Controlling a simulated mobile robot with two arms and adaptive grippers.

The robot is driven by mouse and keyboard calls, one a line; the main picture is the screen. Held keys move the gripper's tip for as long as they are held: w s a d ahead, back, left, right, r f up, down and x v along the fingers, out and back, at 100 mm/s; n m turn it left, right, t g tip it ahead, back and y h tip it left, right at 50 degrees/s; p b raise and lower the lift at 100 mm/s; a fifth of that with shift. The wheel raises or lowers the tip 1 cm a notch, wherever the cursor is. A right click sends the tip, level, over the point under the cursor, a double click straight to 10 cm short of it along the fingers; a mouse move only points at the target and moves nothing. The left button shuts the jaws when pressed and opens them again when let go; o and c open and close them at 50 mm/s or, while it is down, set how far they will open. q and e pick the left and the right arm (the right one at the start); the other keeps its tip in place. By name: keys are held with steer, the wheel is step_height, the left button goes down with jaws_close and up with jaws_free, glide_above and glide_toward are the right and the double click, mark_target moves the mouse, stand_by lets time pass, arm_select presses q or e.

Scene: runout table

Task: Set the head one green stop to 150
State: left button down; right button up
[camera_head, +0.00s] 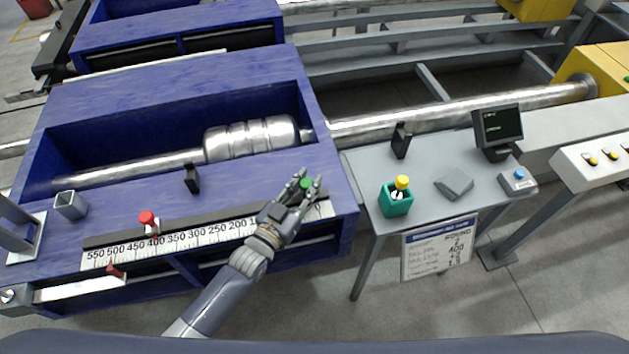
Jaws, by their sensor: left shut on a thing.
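A white scale strip (210,236) with black numbers, falling from 550 at the left to the right, runs along the front of the blue machine. A green stop (306,184) shows between the fingers of my left gripper (304,184), near the right end of the scale. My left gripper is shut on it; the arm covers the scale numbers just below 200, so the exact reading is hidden. My right gripper is not in view.
A black upright block (192,179) stands behind the scale.

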mark_target(253, 207)
arm_select(q)
steer(key=s+a, duration=0.1)
steer(key=a, duration=0.3)
steer(key=s+a, duration=0.1)
steer(key=a, duration=0.3)
steer(key=s+a+p, duration=0.1)
steer(key=a, duration=0.3)
steer(key=shift+s, duration=0.15)
steer(key=shift+a, duration=0.45)
steer(key=shift+f, duration=0.1)
steer(key=c, duration=1.4)
jaws_free()
steer(key=shift+a, duration=0.1)
steer(key=shift+o, duration=0.8)
steer(key=shift+s+a, duration=0.1)
steer(key=shift+s, duration=0.05)
